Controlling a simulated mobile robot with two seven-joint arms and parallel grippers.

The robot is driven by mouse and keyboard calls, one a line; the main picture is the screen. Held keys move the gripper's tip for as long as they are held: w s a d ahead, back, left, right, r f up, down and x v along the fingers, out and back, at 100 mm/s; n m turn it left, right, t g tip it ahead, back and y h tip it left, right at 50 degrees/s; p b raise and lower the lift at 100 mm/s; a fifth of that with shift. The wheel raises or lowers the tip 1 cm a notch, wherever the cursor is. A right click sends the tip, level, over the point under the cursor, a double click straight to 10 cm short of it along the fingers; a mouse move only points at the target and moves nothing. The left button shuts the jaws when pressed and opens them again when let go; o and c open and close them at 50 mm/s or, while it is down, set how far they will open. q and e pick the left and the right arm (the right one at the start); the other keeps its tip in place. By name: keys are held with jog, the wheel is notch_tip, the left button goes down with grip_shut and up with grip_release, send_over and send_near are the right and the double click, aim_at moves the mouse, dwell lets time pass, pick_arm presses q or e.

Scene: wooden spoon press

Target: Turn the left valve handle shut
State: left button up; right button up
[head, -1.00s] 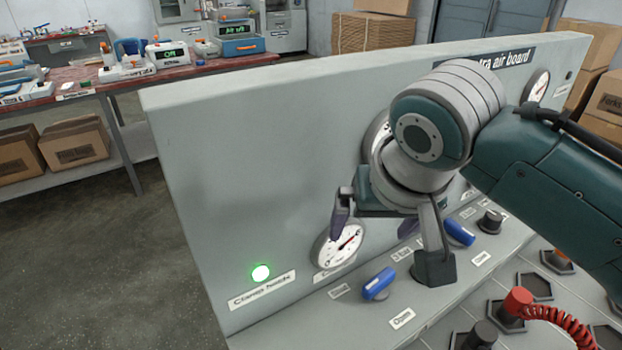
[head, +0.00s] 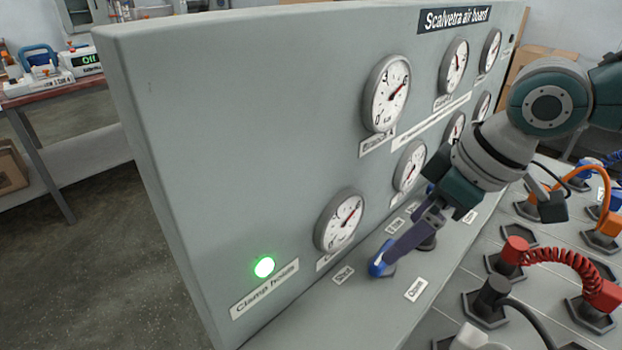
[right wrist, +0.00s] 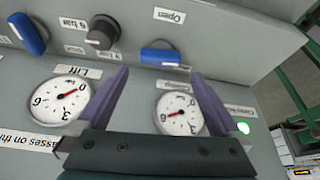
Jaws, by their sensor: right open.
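The left valve handle (head: 377,262) is blue and sits on the sloping ledge near the Clamp gauge, between a "Shut" label (head: 343,275) and an "Open" label (head: 416,289). A purple finger of my right gripper (head: 404,243) covers part of it in the head view. In the right wrist view the same handle (right wrist: 160,54) lies crosswise just beyond and between the two spread fingertips of the open, empty gripper (right wrist: 158,73). I cannot tell whether a finger touches it. My left gripper is not in view.
A grey knob (right wrist: 103,32) and a second blue handle (right wrist: 30,35) are on the same ledge. Gauges (head: 340,221) line the upright panel close to the gripper. A green lamp (head: 264,266) glows at the left. Hose fittings (head: 515,250) stand in front.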

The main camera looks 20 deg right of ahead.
jog(key=b+x, duration=0.1)
jog(key=x, duration=0.5)
jog(key=shift+r, duration=0.1)
jog(key=c, duration=1.1)
jog(key=shift+r+m+p, duration=0.25)
jog(key=shift+m+p, duration=0.15)
jog(key=shift+p, duration=0.3)
jog(key=shift+c, duration=0.2)
jog(key=shift+p, duration=0.3)
jog(key=shift+f+m, duration=0.25)
jog(key=shift+m, duration=0.15)
jog(key=o, duration=1.1)
jog(key=shift+o, duration=0.2)
jog(key=shift+h, duration=0.3)
